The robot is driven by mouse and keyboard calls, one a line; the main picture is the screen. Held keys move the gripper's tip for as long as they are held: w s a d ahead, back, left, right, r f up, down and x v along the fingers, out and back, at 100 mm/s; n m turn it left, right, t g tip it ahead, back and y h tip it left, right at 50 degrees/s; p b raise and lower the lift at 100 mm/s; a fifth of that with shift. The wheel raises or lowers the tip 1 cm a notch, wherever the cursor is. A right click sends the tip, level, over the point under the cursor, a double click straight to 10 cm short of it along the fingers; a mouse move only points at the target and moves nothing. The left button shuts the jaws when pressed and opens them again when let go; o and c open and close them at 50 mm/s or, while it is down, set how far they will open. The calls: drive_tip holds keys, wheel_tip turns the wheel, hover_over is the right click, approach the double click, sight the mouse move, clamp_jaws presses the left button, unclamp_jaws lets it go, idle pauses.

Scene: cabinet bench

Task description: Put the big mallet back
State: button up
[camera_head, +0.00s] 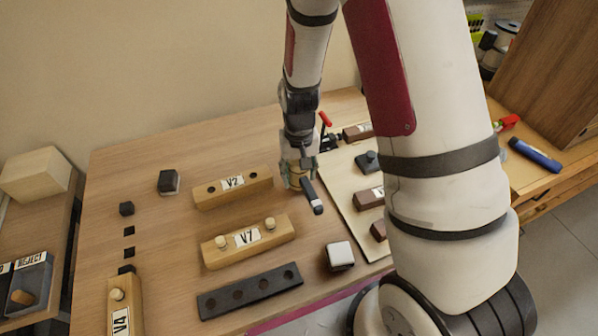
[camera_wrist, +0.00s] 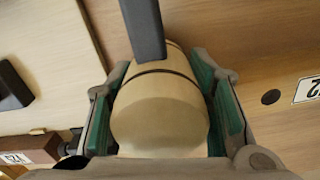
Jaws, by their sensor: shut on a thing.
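The big mallet has a pale wooden head with a dark band, seen close up in the wrist view (camera_wrist: 160,118), and a dark grey handle (camera_wrist: 143,28). My gripper (camera_head: 299,172) is shut on the head, with green finger pads on both sides. In the head view the handle (camera_head: 313,198) sticks out below the gripper, toward the front. The mallet is over the table between the V2 block and the pale board; whether it touches the table I cannot tell. My arm hides part of the board.
The wooden V2 block (camera_head: 232,186), V7 block (camera_head: 247,240) and V4 block (camera_head: 123,307) stand on the table. A black strip with holes (camera_head: 250,291) and a white-topped block (camera_head: 340,255) are in front. The pale board (camera_head: 345,190) carries brown blocks. Dark cubes sit left.

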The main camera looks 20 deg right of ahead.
drive_tip(key=shift+f, duration=0.6)
idle(0.5)
drive_tip(key=o, duration=1.8)
drive_tip(key=shift+r, duration=0.1)
drive_tip(key=shift+r+p, duration=1.6)
drive_tip(key=shift+r, duration=1.85)
